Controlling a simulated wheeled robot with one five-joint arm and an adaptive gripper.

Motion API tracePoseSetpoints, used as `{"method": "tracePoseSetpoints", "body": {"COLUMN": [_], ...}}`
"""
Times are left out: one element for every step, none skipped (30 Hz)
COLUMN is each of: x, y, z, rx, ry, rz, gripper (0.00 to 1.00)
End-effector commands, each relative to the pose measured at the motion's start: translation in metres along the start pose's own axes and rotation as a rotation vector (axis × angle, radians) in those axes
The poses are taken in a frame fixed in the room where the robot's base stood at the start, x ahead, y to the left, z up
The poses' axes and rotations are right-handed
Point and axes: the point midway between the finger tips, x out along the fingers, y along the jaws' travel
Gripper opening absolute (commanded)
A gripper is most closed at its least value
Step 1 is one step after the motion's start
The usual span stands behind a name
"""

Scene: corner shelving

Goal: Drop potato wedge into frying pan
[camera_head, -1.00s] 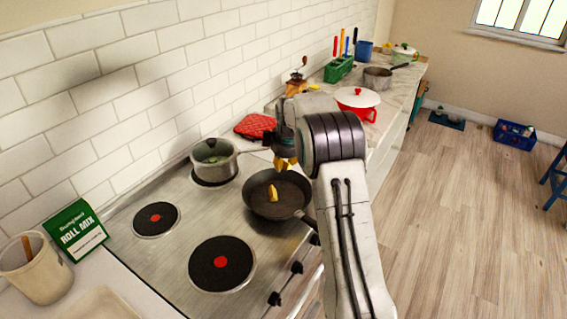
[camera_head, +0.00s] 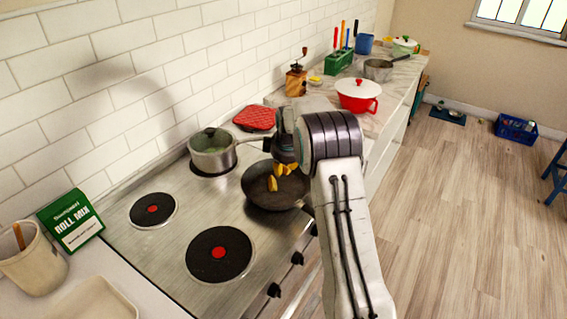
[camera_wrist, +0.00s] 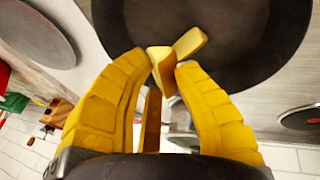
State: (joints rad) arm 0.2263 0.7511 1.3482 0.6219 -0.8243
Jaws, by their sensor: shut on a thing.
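My gripper (camera_head: 283,171) is over the pan, close above that wedge. In the wrist view, the yellow fingers of my gripper (camera_wrist: 163,68) are shut on a second potato wedge (camera_wrist: 161,62). The wedge lying in the pan (camera_wrist: 191,43) shows just beyond it, over the dark pan floor (camera_wrist: 245,40). In the head view the held wedge is hard to tell from the yellow fingers.
A lidded grey saucepan (camera_head: 213,158) stands left of the pan. Two bare burners (camera_head: 220,253) are nearer. A green roll mix box (camera_head: 71,220) and a beige pot (camera_head: 32,262) stand at the left. A red pot (camera_head: 357,98) is on the counter beyond.

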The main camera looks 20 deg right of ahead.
Motion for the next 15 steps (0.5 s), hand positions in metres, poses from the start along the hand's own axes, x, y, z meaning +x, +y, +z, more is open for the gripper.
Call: {"method": "tracePoseSetpoints", "body": {"x": [0.0002,0.0001,-0.0001,-0.0002,-0.0002,-0.0002,-0.0002,-0.0002,-0.0002,-0.0003,-0.0003,-0.0003,-0.0003,-0.0003,-0.0003], "y": [0.0,0.0,0.0,0.0001,0.0001,0.0,0.0001,0.0001,0.0,0.0001,0.0001,0.0001,0.0001,0.0001,0.0001], "z": [0.0001,0.0,0.0,0.0,0.0,0.0,0.0,0.0,0.0,0.0,0.0,0.0,0.0,0.0,0.0], "rx": [0.0,0.0,0.0,0.0,0.0,0.0,0.0,0.0,0.0,0.0,0.0,0.0,0.0,0.0,0.0], "ry": [0.0,0.0,0.0,0.0,0.0,0.0,0.0,0.0,0.0,0.0,0.0,0.0,0.0,0.0,0.0], "rz": [0.0,0.0,0.0,0.0,0.0,0.0,0.0,0.0,0.0,0.0,0.0,0.0,0.0,0.0,0.0], "gripper": [0.04,0.04,0.04,0.04,0.04,0.04,0.28,0.31,0.34,0.37,0.4,0.43,0.46,0.49,0.49]}}
